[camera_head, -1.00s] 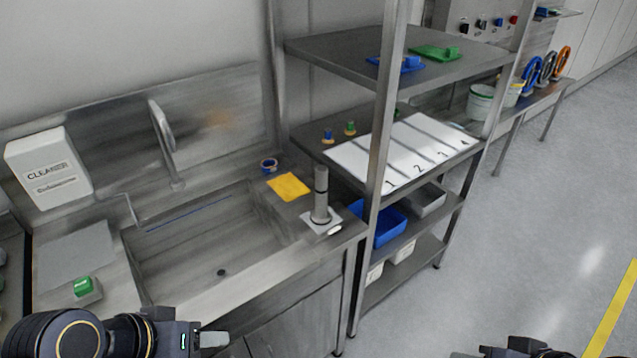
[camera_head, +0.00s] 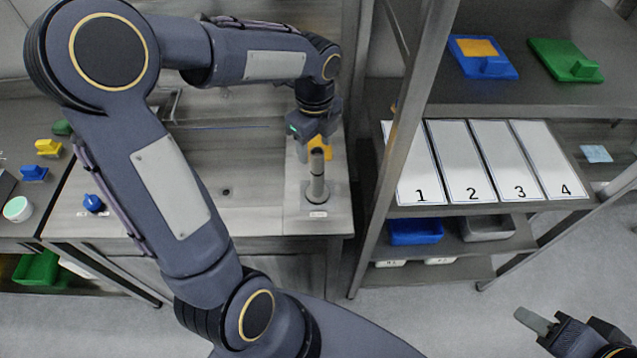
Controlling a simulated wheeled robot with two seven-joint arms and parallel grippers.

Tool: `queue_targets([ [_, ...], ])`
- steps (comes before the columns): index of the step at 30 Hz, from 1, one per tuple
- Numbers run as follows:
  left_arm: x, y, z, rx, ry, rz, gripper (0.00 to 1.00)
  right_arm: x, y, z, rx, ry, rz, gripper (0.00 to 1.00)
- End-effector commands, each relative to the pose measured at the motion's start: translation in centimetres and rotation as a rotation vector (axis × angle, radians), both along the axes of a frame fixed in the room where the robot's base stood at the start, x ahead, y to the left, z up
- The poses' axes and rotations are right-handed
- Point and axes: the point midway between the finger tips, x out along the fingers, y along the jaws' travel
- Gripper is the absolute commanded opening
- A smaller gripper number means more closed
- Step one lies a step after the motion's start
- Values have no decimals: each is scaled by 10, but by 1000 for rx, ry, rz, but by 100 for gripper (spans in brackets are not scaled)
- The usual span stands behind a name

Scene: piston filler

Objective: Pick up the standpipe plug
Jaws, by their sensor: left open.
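The standpipe plug, a grey upright cylinder (camera_head: 318,178), stands on a pale square plate on the counter at the right side of the sink. My left gripper (camera_head: 316,143) points down from the arm reaching over the sink. It is open and appears at the top of the cylinder; whether it touches is hard to tell.
The sink basin (camera_head: 235,195) lies left of the plug. A shelf post (camera_head: 405,140) rises to its right. A numbered white board (camera_head: 475,165) and blue bin (camera_head: 415,230) are on the shelves. A blue knobbed object (camera_head: 93,203) sits left of the sink.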

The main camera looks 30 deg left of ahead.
Motion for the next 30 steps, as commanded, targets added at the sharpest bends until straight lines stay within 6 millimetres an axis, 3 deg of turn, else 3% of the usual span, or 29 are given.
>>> queue_targets([
  [10, -4, -10, -46, -1, 2, 3, 54, 0, 0, 8, 0, 0, 0, 36],
  [20, -4, -10, -53, -1, -2, 4, 52, 0, 0, 8, 0, 0, 0, 36],
  [30, -4, -10, -53, -2, -1, 4, 8, 0, 0, 8, 0, 0, 0, 36],
])
